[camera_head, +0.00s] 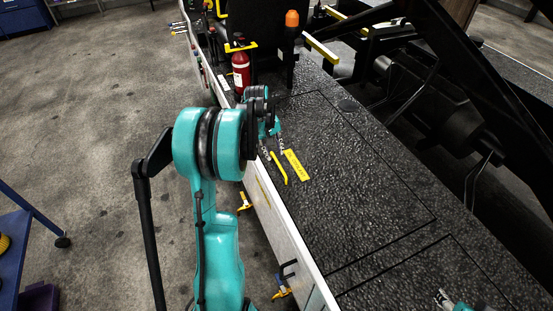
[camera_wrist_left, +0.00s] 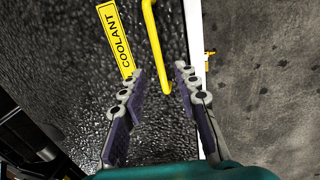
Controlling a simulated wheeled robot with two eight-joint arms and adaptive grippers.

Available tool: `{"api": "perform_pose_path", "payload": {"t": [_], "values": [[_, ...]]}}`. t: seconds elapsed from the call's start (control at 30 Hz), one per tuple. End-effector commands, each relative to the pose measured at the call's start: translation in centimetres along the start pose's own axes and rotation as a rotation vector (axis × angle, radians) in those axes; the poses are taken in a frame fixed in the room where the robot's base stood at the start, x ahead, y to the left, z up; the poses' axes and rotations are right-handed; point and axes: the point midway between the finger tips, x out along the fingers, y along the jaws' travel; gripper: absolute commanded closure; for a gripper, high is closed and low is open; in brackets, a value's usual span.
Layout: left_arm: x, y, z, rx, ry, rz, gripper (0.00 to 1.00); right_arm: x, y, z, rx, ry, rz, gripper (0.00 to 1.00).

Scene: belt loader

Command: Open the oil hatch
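A yellow bar handle (camera_head: 279,168) stands on the dark textured deck near its white left edge. Beside it lies a yellow label (camera_head: 296,165), which reads COOLANT in the left wrist view (camera_wrist_left: 115,40). No oil label is readable. My left gripper (camera_head: 272,149) is just behind the handle. In the left wrist view my left gripper (camera_wrist_left: 160,73) is open and empty, with the near end of the handle (camera_wrist_left: 155,50) showing between its fingers. I cannot tell whether they touch. My right gripper (camera_head: 444,299) is partly cut off at the bottom right; its opening is unclear.
Thin seams outline a large panel (camera_head: 370,190) in the deck. A red extinguisher (camera_head: 241,70) and an orange-topped post (camera_head: 291,35) stand beyond my left gripper. Dark machinery (camera_head: 450,110) is at the right. Yellow-handled fittings (camera_head: 282,292) stick out from the deck's left side.

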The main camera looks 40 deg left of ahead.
Motion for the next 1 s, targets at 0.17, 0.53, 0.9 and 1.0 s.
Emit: {"api": "perform_pose_path", "payload": {"t": [0.17,0.53,0.9,1.0], "values": [[3.0,0.0,0.0,0.002,0.001,0.000,0.69,1.1,0.0,0.8,0.000,0.000,0.000,0.50],[4.2,0.1,0.0,0.002,0.001,0.000,0.69,1.3,0.0,0.9,0.000,0.000,0.000,0.50],[4.1,0.1,0.0,0.002,0.001,0.000,1.00,1.3,0.0,0.9,0.000,0.000,0.000,0.50],[4.0,0.1,0.0,0.002,0.001,-0.003,1.00,1.2,0.0,0.8,0.000,0.000,0.000,0.50]]}}
